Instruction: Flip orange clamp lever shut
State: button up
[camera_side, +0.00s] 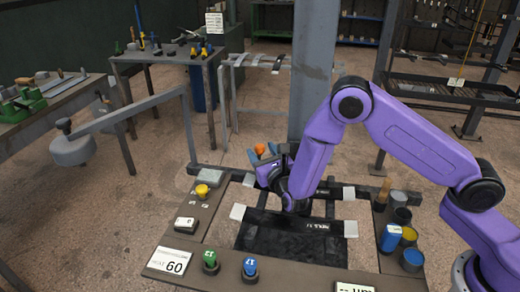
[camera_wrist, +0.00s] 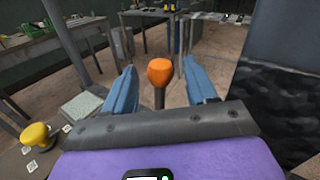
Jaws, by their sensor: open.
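The orange clamp lever (camera_wrist: 160,72) shows in the wrist view as an orange knob on a brown stem. It stands upright between the two blue fingers of my gripper (camera_wrist: 161,85), with a visible gap on each side. In the side view the orange knob (camera_side: 260,149) shows at the fingertips of my gripper (camera_side: 262,155), near the rack's back bar. My gripper is open and holds nothing. The foot of the lever is hidden behind my gripper's grey front plate in the wrist view. The rest of the clamp cannot be made out.
A yellow knob (camera_side: 202,190) stands left of my gripper, also in the wrist view (camera_wrist: 36,136). Green (camera_side: 210,259) and blue (camera_side: 250,266) knobs line the front edge. A grey post (camera_side: 313,80) rises close behind.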

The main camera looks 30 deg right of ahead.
jog(key=shift+x, duration=1)
grip_shut()
jog(key=shift+s+d+f+m+t, duration=0.25)
jog(key=shift+s+d+m+t, duration=0.6)
jog(key=shift+m, duration=0.45)
grip_release()
jog(key=shift+s, duration=0.1)
jog(key=shift+v, duration=3.65)
